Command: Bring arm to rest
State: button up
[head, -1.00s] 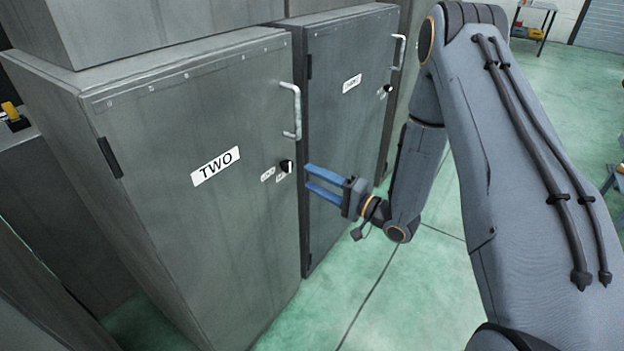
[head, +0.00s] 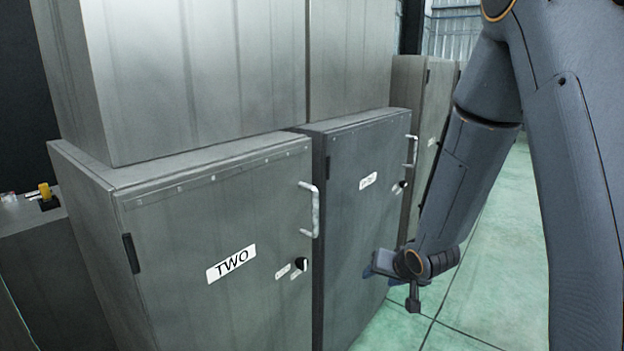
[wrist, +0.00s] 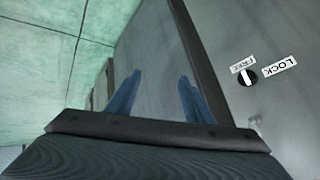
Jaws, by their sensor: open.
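My gripper (wrist: 160,98) shows in the wrist view with its two blue fingers spread apart and nothing between them. In the head view the gripper (head: 376,264) is seen at the end of my arm, in front of the second cabinet's door, its fingers mostly hidden. My arm is bent downward at the right side of the head view. The cabinet labelled TWO (head: 195,290) is closed, with a handle (head: 312,209) and a round lock knob (head: 302,264). In the wrist view the knob (wrist: 247,77) sits beside FREE and LOCK labels, to the right of the fingers.
A second closed cabinet (head: 350,235) stands right of cabinet TWO, with more cabinets (head: 417,130) behind. Large grey boxes (head: 200,80) rest on top. A yellow object (head: 44,192) sits at the far left. Green floor (head: 500,270) is open at the right.

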jog(key=s+r+n+g+h, duration=0.1)
jog(key=s+r+g, duration=0.2)
jog(key=s, duration=1)
jog(key=s+d+r+n+g, duration=0.1)
jog(key=s+r+g, duration=0.2)
jog(key=s, duration=1)
jog(key=shift+s+r+g+h, duration=0.2)
jog(key=shift+g+h, duration=0.2)
jog(key=shift+g, duration=0.7)
jog(key=shift+d, duration=0.15)
